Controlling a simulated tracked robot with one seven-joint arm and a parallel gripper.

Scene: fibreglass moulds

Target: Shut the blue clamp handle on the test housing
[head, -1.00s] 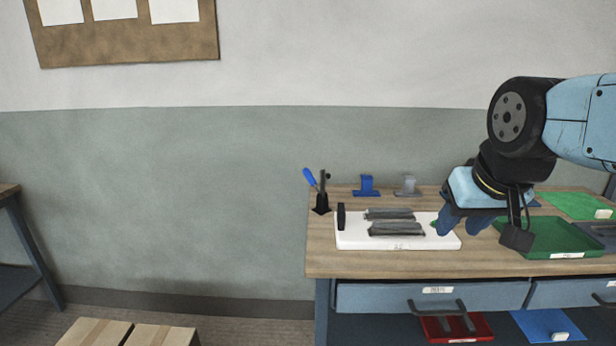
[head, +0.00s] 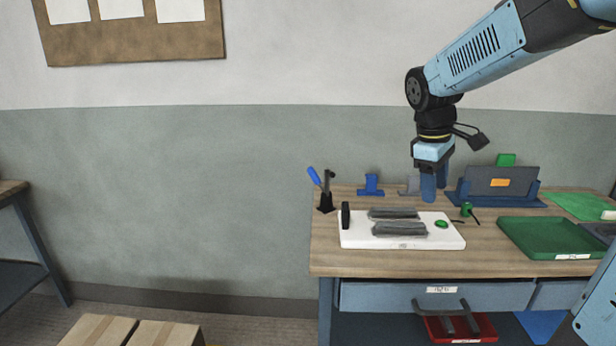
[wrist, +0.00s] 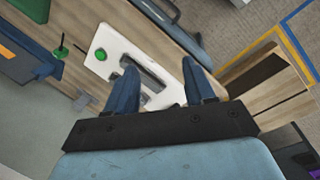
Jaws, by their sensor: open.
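The blue clamp handle (head: 314,176) stands raised and tilted up to the left, on a black clamp (head: 326,203) at the bench's left end. Right of it lies a white base (head: 375,241) with two grey bars (head: 399,229), a black upright block (head: 345,215) and a green button (head: 441,223). I cannot tell for sure which part is the test housing. My gripper (head: 435,186) is open and empty, pointing down above the right end of the base, well right of the handle. In the wrist view my fingers (wrist: 160,86) are spread over the base; I cannot make out the handle there.
A blue stand (head: 462,198) holding a grey panel (head: 495,181) is right of my gripper. A small green knob (head: 466,209), a green tray (head: 545,254) and small blue (head: 371,186) and grey (head: 410,186) brackets are on the bench. Air above the clamp is clear.

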